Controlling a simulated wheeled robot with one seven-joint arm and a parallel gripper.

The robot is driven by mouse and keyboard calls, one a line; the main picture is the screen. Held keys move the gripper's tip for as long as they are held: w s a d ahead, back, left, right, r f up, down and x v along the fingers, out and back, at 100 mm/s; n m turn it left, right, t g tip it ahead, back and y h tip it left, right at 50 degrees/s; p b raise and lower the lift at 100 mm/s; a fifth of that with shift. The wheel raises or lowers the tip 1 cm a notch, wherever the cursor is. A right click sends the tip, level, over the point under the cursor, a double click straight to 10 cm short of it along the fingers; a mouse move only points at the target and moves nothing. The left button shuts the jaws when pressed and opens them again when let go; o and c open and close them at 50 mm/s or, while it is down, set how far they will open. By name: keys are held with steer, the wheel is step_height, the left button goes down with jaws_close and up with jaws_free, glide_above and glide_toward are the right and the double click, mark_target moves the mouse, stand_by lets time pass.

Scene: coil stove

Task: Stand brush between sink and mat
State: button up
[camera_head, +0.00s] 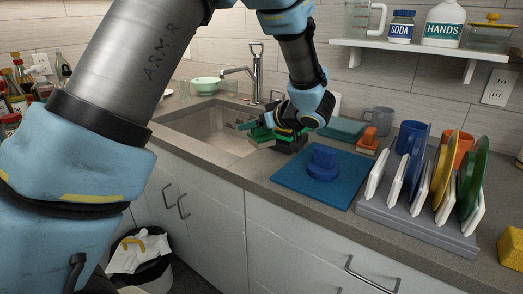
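The steel sink (203,126) is set in the counter at left of centre. The blue mat (345,192) lies flat to its right, with a blue round-based piece (322,165) standing on it. I cannot tell which of these is the brush, or whether one is held.
A grey rack (420,228) with plates and white boards stands right of the mat. An orange piece (368,138), a grey mug (379,121) and a folded teal cloth (342,129) are behind the mat. The faucet (256,75) rises behind the sink. Front counter is clear.

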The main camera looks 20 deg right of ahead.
mark_target(269, 141)
steer(key=shift+f+p, duration=0.35)
steer(key=shift+f, duration=2.75)
steer(key=o, duration=1.4)
steer(key=shift+f, duration=0.15)
steer(key=shift+r, duration=0.2)
steer(key=b+v, duration=0.2)
steer(key=v, duration=1)
